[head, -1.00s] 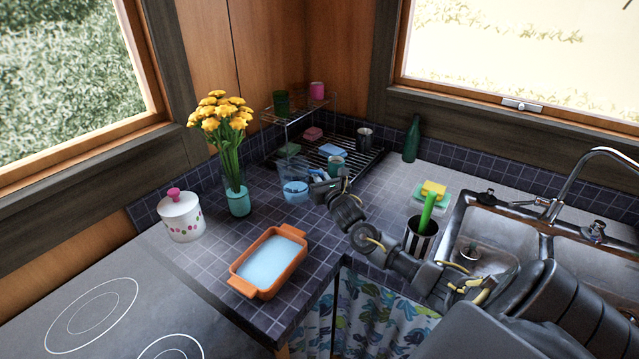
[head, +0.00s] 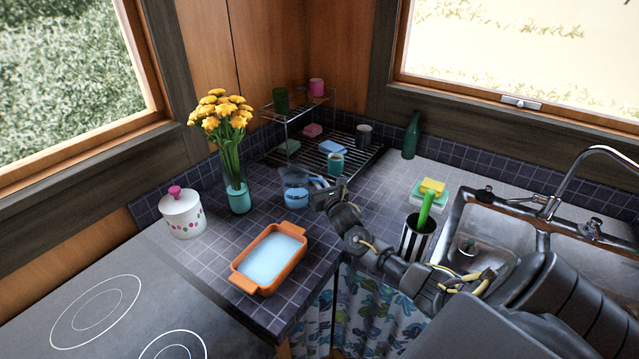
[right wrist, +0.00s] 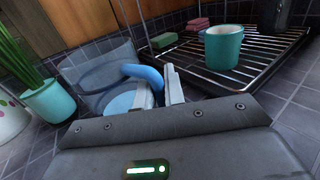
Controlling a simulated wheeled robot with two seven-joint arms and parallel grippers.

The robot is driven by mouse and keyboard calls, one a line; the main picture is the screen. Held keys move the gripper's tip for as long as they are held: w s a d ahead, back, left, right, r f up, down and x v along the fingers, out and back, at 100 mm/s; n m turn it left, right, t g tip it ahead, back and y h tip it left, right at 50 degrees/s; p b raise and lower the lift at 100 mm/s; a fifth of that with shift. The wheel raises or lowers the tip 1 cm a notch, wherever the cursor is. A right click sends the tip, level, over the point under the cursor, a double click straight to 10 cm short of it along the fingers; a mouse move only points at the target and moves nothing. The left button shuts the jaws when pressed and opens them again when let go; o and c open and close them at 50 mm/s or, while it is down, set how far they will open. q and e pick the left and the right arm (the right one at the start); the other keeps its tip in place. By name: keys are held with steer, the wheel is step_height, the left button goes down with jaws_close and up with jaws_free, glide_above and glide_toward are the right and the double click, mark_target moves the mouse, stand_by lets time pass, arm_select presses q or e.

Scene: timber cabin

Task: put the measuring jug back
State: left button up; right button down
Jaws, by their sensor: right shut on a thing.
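The measuring jug (head: 296,189) is clear, with blue contents or a blue base and a blue handle. It is at the counter's corner area, right of the flower vase and in front of the wire rack (head: 345,155). My right gripper (head: 328,190) is shut on the jug's handle. In the right wrist view, the blue handle (right wrist: 143,72) runs between the fingers (right wrist: 161,90), with the clear jug body (right wrist: 95,77) to the left. Whether the jug touches the counter is unclear. My left gripper is not in view.
A teal cup (head: 336,164) and sponges are on the rack. Yellow flowers stand in a teal vase (head: 239,199). A white lidded pot (head: 182,214) is left. An orange baking dish (head: 269,259) is in front. A striped pot (head: 416,239) stands by the sink (head: 492,225).

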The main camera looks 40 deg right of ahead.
steer(key=c, duration=1.5)
jaws_free()
steer(key=shift+s+r, duration=0.1)
steer(key=b+v, duration=0.1)
steer(key=v, duration=0.9)
steer(key=shift+s+a, duration=0.1)
steer(key=shift+s, duration=0.15)
steer(key=shift+s+a+b, duration=0.15)
steer(key=shift+s+b, duration=0.2)
steer(key=shift+s, duration=0.35)
